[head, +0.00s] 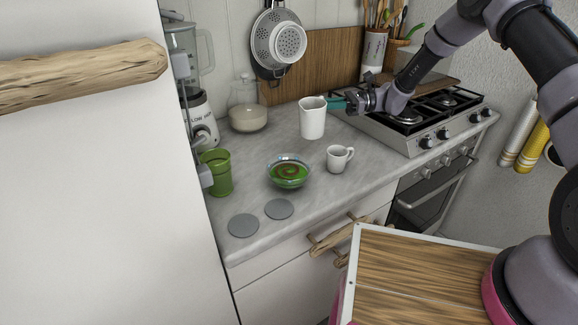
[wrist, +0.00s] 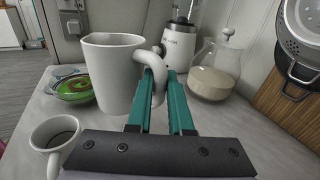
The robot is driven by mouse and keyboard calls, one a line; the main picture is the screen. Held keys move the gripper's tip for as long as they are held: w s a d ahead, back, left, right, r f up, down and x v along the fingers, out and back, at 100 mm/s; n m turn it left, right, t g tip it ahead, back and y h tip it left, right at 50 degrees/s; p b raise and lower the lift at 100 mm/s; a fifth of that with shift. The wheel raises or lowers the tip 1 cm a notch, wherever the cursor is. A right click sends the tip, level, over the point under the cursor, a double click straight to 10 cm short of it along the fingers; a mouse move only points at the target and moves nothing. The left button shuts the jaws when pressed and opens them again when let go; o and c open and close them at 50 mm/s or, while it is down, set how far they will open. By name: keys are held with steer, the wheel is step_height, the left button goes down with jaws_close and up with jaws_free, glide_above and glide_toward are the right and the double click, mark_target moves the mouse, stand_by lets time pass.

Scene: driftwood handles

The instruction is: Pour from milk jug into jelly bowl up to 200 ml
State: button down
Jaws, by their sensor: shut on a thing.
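The white milk jug (head: 312,119) is upright in the head view, near the back of the counter. My gripper (head: 341,104) is shut on its handle, on the right side. In the wrist view, the green fingers (wrist: 163,98) close around the handle of the jug (wrist: 108,72). Whether the jug's base touches the counter I cannot tell. The jelly bowl (head: 289,172) is clear glass with green and reddish-brown contents, in front of the jug and to its left. The bowl also shows in the wrist view (wrist: 74,88), left of the jug. The milk inside the jug is hidden.
A white mug (head: 339,159) stands right of the bowl. A green cup (head: 217,173) and two grey discs (head: 243,225) are to the left and front. A glass jar (head: 248,116) and blender (head: 197,112) stand behind. The stove (head: 408,122) is at right.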

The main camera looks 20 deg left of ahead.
mark_target(301, 110)
steer(key=shift+s+a+f+n+h, duration=0.15)
steer(key=shift+s+f+n, duration=0.15)
steer(key=shift+f, duration=0.15)
steer(key=shift+s+d+f+n+h, duration=0.1)
steer(key=shift+s+f+n+h, duration=0.15)
steer(key=shift+f, duration=0.2)
steer(key=shift+s+a+f+n+t+h, duration=0.25)
steer(key=shift+s+f+n+t, duration=0.25)
steer(key=shift+s+f+n, duration=0.25)
steer(key=shift+s+a+r+n+t+h, duration=0.15)
steer(key=shift+s+r+n+t+h, duration=0.3)
steer(key=shift+s+r+n, duration=0.35)
steer(key=shift+s+a+r+n+t+h, duration=0.1)
steer(key=shift+s+r+n+t+h, duration=0.25)
steer(key=shift+s+r, duration=0.5)
steer(key=shift+s+r, duration=0.1)
steer(key=shift+s, duration=0.1)
steer(key=shift+s+a+r+n+t+h+b, duration=0.15)
steer(key=shift+s+r+n+t+h+b, duration=0.35)
steer(key=shift+b, duration=0.9)
steer(key=shift+s+a+r+n+t+b, duration=0.1)
steer(key=shift+s+r+n+t+b, duration=0.2)
steer(key=shift+r+b, duration=0.25)
steer(key=shift+s+r+n+t+b, duration=0.2)
steer(key=shift+s+r+b, duration=0.1)
steer(key=shift+r+b, duration=0.2)
stand_by(0.5)
